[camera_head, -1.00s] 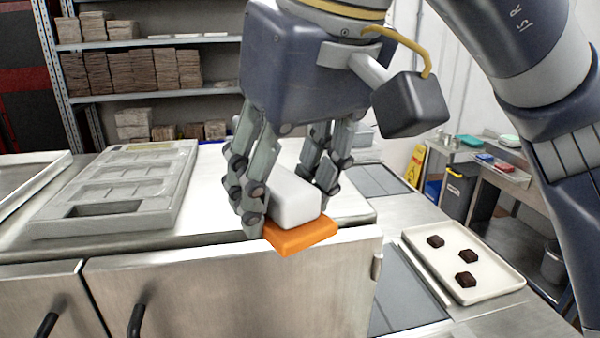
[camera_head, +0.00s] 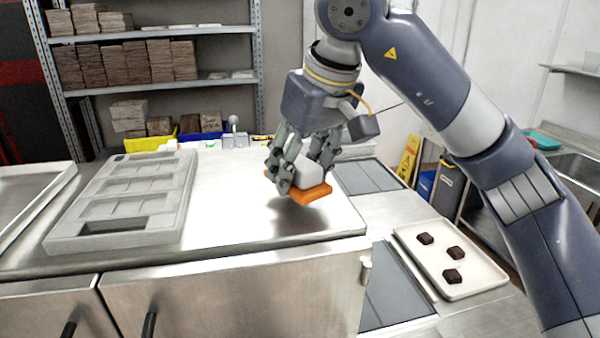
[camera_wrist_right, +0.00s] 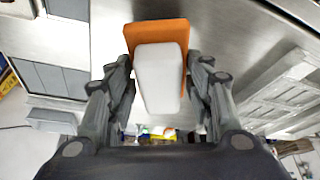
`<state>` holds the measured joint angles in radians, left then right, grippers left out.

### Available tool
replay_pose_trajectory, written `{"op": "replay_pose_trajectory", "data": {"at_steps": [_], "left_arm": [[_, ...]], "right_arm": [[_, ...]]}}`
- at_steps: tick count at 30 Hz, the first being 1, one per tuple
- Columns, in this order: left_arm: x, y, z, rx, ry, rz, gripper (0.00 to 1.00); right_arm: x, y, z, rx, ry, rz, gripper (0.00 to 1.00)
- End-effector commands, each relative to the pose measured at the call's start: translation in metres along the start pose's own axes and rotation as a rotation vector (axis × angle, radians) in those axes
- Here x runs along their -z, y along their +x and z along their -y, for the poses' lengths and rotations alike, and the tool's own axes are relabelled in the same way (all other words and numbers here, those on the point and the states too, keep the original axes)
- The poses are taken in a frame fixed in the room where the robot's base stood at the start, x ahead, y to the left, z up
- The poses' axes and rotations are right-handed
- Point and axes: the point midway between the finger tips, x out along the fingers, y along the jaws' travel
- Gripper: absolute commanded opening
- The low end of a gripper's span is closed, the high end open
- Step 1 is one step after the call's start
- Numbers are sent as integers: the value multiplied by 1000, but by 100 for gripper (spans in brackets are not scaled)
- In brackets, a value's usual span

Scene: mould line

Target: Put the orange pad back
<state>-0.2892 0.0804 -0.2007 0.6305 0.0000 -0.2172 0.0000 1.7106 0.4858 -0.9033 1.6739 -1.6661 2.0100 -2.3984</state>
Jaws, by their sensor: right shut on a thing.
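The orange pad (camera_head: 314,194) is a flat orange plate under a white block-shaped handle (camera_head: 310,172). My right gripper (camera_head: 303,178) is shut on its white handle and holds it over the steel worktop, with a shadow on the steel below. In the right wrist view the orange plate (camera_wrist_right: 158,32) sticks out beyond the white handle (camera_wrist_right: 159,78), between the two fingers (camera_wrist_right: 160,95). My left gripper is not in view.
A grey mould tray (camera_head: 130,198) lies on the worktop (camera_head: 225,215) at the left. Yellow and blue bins (camera_head: 200,137) with small items stand along the back edge. A cream tray (camera_head: 475,287) with several dark chocolates is at the right. The worktop's middle is clear.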

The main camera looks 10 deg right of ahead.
Motion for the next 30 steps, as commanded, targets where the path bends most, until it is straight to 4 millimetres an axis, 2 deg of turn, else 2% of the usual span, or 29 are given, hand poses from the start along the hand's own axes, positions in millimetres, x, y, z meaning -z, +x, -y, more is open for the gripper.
{"op": "replay_pose_trajectory", "data": {"at_steps": [6,19,20,22,30], "left_arm": [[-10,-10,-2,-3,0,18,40],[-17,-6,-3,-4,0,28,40],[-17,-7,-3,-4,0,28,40],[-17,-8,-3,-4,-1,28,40],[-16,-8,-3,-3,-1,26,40]], "right_arm": [[-9,20,0,1,2,1,25],[-12,27,0,0,2,0,25],[-12,26,0,0,2,0,52],[-12,26,0,0,2,0,68],[-11,26,0,0,2,0,68]]}}
